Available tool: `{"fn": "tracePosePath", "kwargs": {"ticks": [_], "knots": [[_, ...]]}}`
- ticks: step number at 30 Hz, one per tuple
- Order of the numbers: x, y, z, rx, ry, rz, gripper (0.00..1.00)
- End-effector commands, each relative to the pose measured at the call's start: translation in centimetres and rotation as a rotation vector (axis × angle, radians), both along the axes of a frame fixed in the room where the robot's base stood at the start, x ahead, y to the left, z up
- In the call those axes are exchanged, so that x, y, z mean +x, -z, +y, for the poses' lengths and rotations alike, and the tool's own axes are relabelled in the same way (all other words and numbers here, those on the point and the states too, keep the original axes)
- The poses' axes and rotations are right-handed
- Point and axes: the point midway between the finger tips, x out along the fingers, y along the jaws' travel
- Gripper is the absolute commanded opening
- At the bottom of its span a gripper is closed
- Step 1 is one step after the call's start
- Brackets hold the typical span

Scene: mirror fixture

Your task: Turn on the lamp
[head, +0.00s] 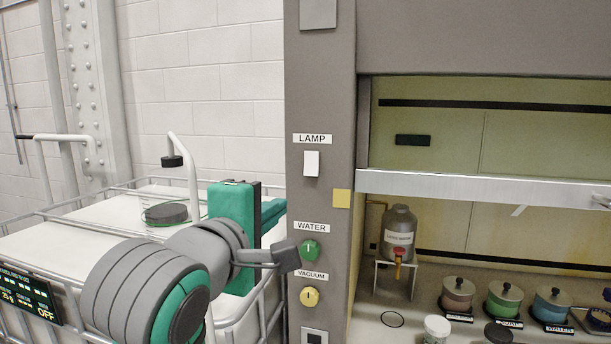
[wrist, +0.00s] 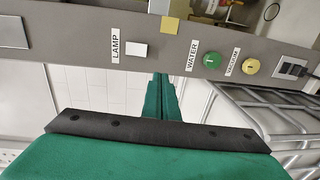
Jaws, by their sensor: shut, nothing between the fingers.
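The lamp switch (head: 311,163) is a small white rocker under the LAMP label on the grey post of the fume hood. It also shows in the wrist view (wrist: 136,50), left of the fingertips. My gripper (head: 281,209) is shut and empty, its green fingers pointing at the post from the left. In the head view it is lower than the switch and left of it. In the wrist view the closed fingertips (wrist: 161,77) lie between the switch and the green water knob. They look apart from the switch. The lamp itself is not identifiable.
The green water knob (head: 310,250) and yellow vacuum knob (head: 309,297) sit below the switch on the same post. The hood's sash (head: 480,187) is partly raised, with jars inside. A white-topped cart (head: 95,232) with metal rails stands at left.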

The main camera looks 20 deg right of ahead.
Motion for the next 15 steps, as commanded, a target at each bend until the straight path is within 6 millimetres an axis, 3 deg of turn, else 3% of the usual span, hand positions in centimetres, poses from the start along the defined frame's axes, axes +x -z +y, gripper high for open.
{"fn": "tracePosePath", "kwargs": {"ticks": [1,6,15], "knots": [[-0.9,-1.5,0.0,0.005,-0.001,-0.002,0.0],[-2.9,-4.2,0.0,0.011,-0.005,0.018,0.0],[-3.8,-5.0,0.0,0.015,-0.01,0.029,0.0]]}}
